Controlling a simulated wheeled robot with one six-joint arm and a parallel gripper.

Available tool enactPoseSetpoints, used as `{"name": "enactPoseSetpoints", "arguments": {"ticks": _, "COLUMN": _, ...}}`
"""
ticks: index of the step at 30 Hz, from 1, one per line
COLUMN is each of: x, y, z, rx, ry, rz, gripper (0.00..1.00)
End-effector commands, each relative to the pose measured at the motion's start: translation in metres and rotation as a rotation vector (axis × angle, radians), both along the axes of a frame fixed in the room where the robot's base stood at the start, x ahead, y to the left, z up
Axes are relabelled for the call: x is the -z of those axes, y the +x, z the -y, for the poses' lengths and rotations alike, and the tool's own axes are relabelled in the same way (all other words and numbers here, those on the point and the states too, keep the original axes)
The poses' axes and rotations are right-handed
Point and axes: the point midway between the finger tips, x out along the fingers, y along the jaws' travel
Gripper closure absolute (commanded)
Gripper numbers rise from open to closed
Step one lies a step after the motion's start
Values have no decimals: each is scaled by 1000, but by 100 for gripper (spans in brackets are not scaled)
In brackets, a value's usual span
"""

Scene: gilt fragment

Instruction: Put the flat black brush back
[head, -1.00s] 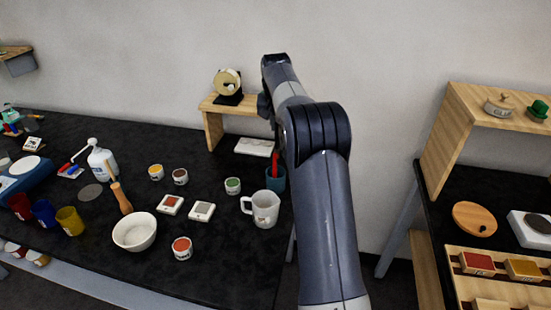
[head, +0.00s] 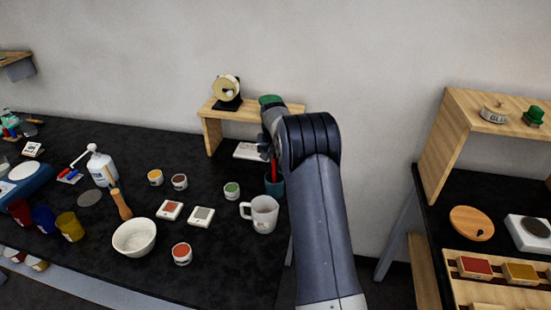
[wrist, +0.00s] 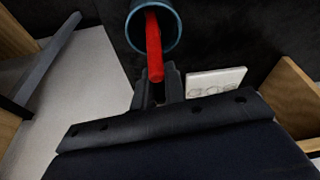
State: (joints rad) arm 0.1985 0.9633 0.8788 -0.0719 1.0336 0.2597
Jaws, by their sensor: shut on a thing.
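A red handle-like stick (wrist: 153,45) runs from between my fingertips into the round mouth of a teal cup (wrist: 174,10) in the wrist view. My gripper (wrist: 158,74) is shut on this red stick, just beside the cup's rim. In the head view the red stick (head: 273,168) stands in the teal cup (head: 275,187) at the right end of the black table, partly behind my arm. My gripper is mostly hidden there. No black brush head shows; the stick's far end is hidden in the cup, so I cannot tell which brush it is.
A white mug (head: 263,214) stands close left of the cup. A wooden stand (head: 212,130) and a pale slab (head: 250,151) are behind it. A white bowl (head: 134,237) and several paint pots are further left. A shelf unit (head: 446,140) stands right, across a gap.

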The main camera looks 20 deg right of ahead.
Motion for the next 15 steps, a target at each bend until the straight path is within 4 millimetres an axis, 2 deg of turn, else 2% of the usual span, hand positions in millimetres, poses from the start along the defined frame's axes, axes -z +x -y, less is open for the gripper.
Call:
{"name": "enactPoseSetpoints", "arguments": {"ticks": 4, "x": 4, "y": 0, "z": 0, "rx": 0, "ry": 0, "rz": 0, "gripper": 100}}
{"name": "enactPoseSetpoints", "arguments": {"ticks": 5, "x": 3, "y": 0, "z": 0, "rx": 0, "ry": 0, "rz": 0, "gripper": 86}}
{"name": "enactPoseSetpoints", "arguments": {"ticks": 6, "x": 3, "y": 0, "z": 0, "rx": 0, "ry": 0, "rz": 0, "gripper": 82}}
{"name": "enactPoseSetpoints", "arguments": {"ticks": 12, "x": 3, "y": 0, "z": 0, "rx": 0, "ry": 0, "rz": 0, "gripper": 66}}
{"name": "enactPoseSetpoints", "arguments": {"ticks": 15, "x": 2, "y": 0, "z": 0, "rx": 0, "ry": 0, "rz": 0, "gripper": 66}}
